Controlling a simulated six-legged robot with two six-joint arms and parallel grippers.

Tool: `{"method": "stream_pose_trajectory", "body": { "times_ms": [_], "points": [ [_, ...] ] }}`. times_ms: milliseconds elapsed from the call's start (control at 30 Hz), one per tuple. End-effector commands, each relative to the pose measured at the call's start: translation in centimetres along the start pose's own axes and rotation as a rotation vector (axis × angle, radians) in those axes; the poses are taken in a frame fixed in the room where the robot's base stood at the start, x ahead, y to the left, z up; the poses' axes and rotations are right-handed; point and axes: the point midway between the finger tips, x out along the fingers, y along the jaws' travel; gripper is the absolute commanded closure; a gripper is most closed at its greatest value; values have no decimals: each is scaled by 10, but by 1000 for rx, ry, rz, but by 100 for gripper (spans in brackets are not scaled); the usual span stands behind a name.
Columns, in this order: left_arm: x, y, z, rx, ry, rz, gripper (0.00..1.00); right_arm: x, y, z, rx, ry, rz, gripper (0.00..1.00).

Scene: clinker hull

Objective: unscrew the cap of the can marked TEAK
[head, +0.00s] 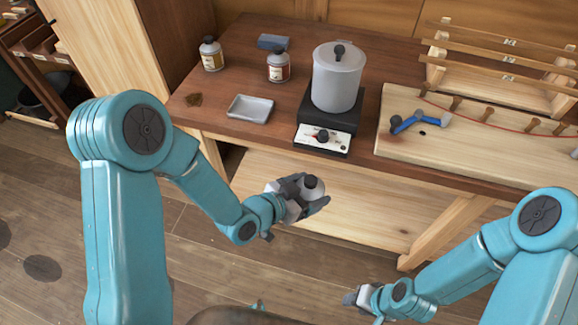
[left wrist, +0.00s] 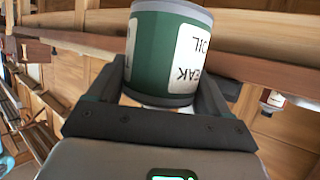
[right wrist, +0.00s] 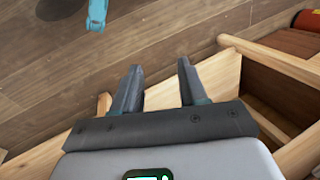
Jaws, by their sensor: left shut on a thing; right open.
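The can marked TEAK (left wrist: 172,50) is green with a white label and sits between the fingers of my left gripper (left wrist: 165,95). In the left wrist view its lettering is upside down, as are the surroundings. In the head view my left gripper (head: 305,202) is shut on the can, in front of the bench edge. The can's pale grey top (head: 303,193) faces up there, with its dark cap (head: 310,182) on it. The fingers hide much of its side. My right gripper (head: 352,298) is low at the right, open and empty; its spread fingers (right wrist: 157,92) show in the right wrist view.
A pale board (head: 480,155) with a blue tool (head: 405,123) lies at the right.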

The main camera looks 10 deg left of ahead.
Motion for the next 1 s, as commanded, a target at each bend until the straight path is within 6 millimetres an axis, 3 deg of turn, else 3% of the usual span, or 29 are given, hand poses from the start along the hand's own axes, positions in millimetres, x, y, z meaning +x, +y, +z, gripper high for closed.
{"method": "stream_pose_trajectory", "body": {
  "times_ms": [67,100,133,267,400,533,667,800,1000],
  "points": [
    [4,9,3,16,2,37,76,0,0,0,0,0,0,57],
    [5,12,5,22,0,51,100,0,0,0,0,0,0,51],
    [6,14,5,25,-1,58,100,0,0,0,0,0,0,43],
    [7,18,6,31,1,71,100,1,-6,-13,9,-8,-3,43],
    [7,17,6,31,1,70,100,0,-30,-51,43,-49,0,43],
    [7,17,6,31,2,69,100,-17,-67,-96,95,-101,38,43],
    [7,17,6,31,2,69,100,-52,-106,-135,161,-135,115,43],
    [7,17,6,31,2,69,100,-105,-152,-164,251,-136,222,43],
    [7,17,6,31,2,68,100,-194,-206,-178,404,-84,367,43]
  ]
}}
